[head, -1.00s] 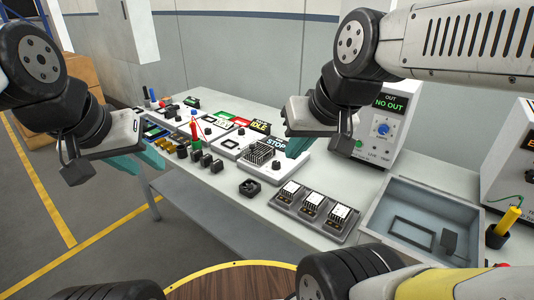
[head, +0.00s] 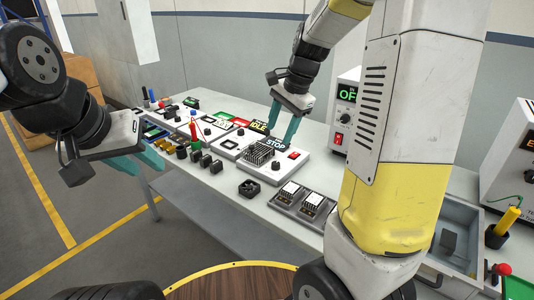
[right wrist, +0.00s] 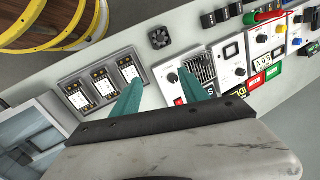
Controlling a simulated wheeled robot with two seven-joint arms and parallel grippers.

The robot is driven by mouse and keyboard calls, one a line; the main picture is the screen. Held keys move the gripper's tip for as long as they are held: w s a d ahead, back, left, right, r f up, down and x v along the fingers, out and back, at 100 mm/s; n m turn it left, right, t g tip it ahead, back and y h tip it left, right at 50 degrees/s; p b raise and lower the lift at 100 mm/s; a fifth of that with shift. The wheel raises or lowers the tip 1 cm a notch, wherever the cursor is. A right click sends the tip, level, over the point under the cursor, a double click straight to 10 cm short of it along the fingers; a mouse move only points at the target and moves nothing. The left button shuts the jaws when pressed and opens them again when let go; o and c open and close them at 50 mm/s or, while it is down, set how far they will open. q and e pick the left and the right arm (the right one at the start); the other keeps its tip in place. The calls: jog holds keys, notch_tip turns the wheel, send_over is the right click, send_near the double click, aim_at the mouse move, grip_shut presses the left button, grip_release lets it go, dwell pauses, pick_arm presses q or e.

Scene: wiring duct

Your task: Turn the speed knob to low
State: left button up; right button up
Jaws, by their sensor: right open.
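A white panel (head: 292,171) with a black finned block (head: 259,152) and a red switch (head: 294,155) stands on the bench under a blue STOP sign (head: 276,143). A dark round knob (right wrist: 172,77) shows on this panel in the right wrist view. My right gripper (head: 281,134) is open and empty above the back of this panel. In the right wrist view its fingers straddle the knob's side of the panel; I cannot tell their height, and no contact shows. My left gripper (head: 158,160) is open and empty at the bench's left front.
A white box with a green-lit display (head: 347,93) and a dark knob (head: 345,118) stands behind, partly hidden by my right arm. A tray of modules (head: 300,204), a small fan (head: 249,189) and a grey bin (head: 462,248) are nearby. Other panels and a red probe crowd the left.

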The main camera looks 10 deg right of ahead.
aim_at(276, 163)
jog(key=w+f+m+h, duration=0.1)
jog(key=w+f+m, duration=0.1)
jog(key=w+f, duration=0.1)
jog(key=w+d+f+m+g, duration=0.1)
jog(key=w+f+m, duration=0.1)
jog(key=w+f, duration=0.2)
jog(key=w+f+m+h, duration=0.1)
jog(key=w+f+m, duration=0.1)
jog(key=w+f, duration=0.1)
jog(key=shift+w+d+f+g+h, duration=0.2)
jog(key=shift+w+f+g+h, duration=0.15)
jog(key=shift+f, duration=0.25)
jog(key=shift+m, duration=0.3)
jog(key=f, duration=0.8)
jog(key=shift+w, duration=0.25)
grip_shut()
